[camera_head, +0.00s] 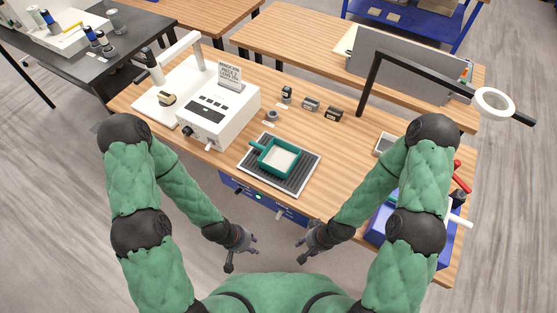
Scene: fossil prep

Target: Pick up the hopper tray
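The hopper tray (262,160) looks like a small square teal tray with a pale inside. It sits on a dark ribbed mat (305,179) near the front edge of the wooden table. My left gripper (241,255) is below and left of the tray, in front of the table edge, with nothing seen in it. My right gripper (301,251) is below and right of the tray, also in front of the edge and apart from it. Both grippers are small in view; their fingers look spread.
A white machine (222,118) with a sign stands left of the mat. A magnifier lamp (494,102) on a black arm stands at the right. Table between mat and lamp is mostly clear.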

